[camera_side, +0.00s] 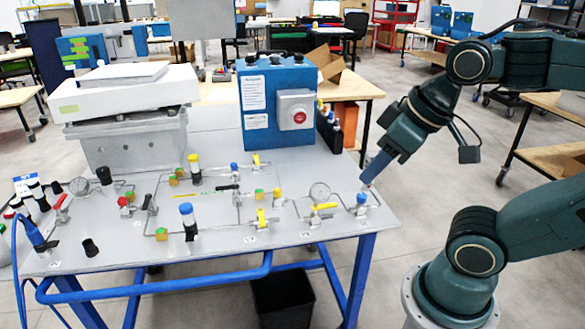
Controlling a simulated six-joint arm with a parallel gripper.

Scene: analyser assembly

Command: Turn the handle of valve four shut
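Several small valves sit along the thin metal piping on the grey table. Yellow handles show on a valve at the back (256,161), one near the front edge (261,218) and one by the right gauge (325,206). A red-handled valve (61,203) is at the left. The labels are too small to read, so I cannot tell which is valve four. My gripper (368,180) points down and left over the table's right end. It is just above a blue-capped fitting (361,199) and apart from the yellow handles. Its fingers look like one narrow blue piece; their opening is unclear.
A blue box (277,108) with a red button stands at the table's back. A grey crate with a white device (130,92) is at the back left.

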